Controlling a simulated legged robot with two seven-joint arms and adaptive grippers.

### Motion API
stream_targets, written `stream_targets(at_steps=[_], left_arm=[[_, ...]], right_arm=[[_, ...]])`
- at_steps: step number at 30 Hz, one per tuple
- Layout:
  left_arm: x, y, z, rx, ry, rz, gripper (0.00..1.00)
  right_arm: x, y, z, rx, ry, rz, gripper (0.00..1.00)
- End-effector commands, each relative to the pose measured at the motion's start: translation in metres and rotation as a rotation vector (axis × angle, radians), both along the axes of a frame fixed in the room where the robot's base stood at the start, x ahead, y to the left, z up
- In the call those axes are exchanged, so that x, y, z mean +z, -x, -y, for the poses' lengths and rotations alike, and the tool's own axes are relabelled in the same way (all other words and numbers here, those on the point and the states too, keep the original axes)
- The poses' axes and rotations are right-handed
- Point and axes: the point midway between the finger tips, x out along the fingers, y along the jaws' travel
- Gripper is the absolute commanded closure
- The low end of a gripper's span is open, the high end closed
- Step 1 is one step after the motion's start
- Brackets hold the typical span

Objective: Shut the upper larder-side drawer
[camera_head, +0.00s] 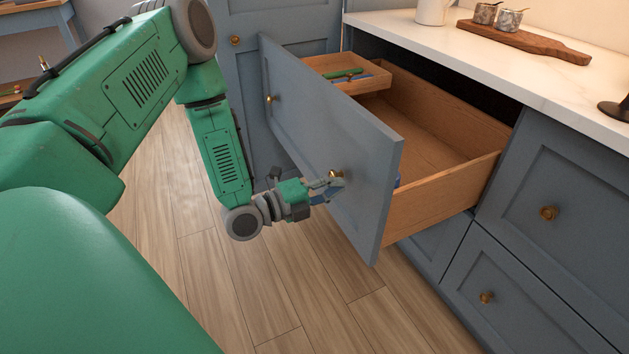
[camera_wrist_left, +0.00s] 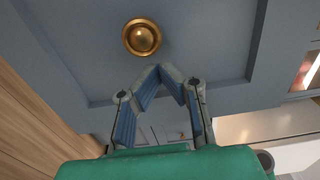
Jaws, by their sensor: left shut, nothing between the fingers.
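The upper larder-side drawer (camera_head: 335,140) stands pulled well out from the blue-grey cabinet, showing its wooden box. Its front panel has two brass knobs, and the nearer knob (camera_head: 337,174) is beside my left gripper (camera_head: 336,184). In the left wrist view the gripper (camera_wrist_left: 170,70) is shut with its fingertips together and empty, and a round brass knob (camera_wrist_left: 142,37) lies just beyond the tips. The fingers are close to the drawer front; I cannot tell whether they touch it. My right gripper is not in view.
A white countertop (camera_head: 480,56) carries a cutting board (camera_head: 535,46), small pots and a white jug. A closed drawer (camera_head: 560,200) is to the right. The wooden floor (camera_head: 270,290) in front is clear.

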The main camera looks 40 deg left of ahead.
Motion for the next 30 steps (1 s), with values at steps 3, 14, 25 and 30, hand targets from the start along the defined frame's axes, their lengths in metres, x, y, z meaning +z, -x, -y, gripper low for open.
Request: stream_targets(at_steps=[3, 14, 25, 30], left_arm=[[-0.001, -0.011, 0.005, -0.001, 0.0, 0.001, 1.0], [0.0, -0.016, 0.007, 0.0, 0.0, 0.0, 1.0], [0.0, -0.027, 0.012, -0.002, 0.0, 0.001, 1.0], [0.0, -0.048, 0.021, -0.004, -0.002, 0.003, 1.0]], right_arm=[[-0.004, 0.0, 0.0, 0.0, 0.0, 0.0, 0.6], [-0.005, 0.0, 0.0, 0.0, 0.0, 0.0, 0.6], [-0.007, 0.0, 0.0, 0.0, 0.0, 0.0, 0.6], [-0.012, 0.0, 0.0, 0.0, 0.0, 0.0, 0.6]])
